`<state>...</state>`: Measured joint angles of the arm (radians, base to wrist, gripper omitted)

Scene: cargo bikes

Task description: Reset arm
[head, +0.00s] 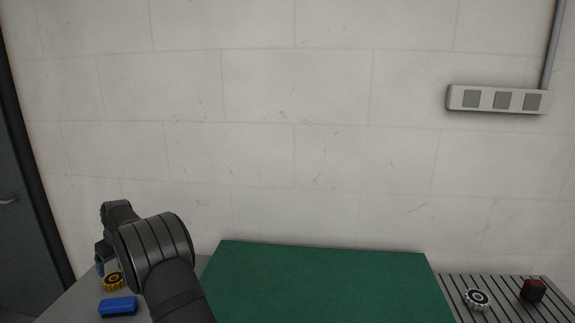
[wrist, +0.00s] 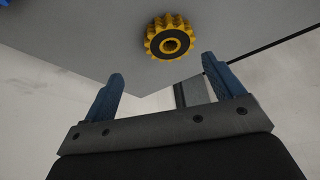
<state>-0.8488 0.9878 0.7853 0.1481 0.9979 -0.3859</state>
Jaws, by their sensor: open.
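My gripper (wrist: 162,67) is open, with its two blue fingers spread and nothing between them in the wrist view. In the head view it is at the far left, mostly hidden behind my arm, with a bit of blue finger showing. A yellow toothed wheel with a black hub (wrist: 169,37) lies on the grey table just beyond the fingertips, apart from them. It also shows in the head view (head: 113,282), below my gripper.
A blue brush-like block (head: 118,307) lies in front of the yellow wheel. A green mat (head: 320,285) fills the middle and is clear. At right, a grooved panel (head: 452,283) holds a silver toothed wheel (head: 478,299) and a dark red block (head: 534,290). A wall stands behind.

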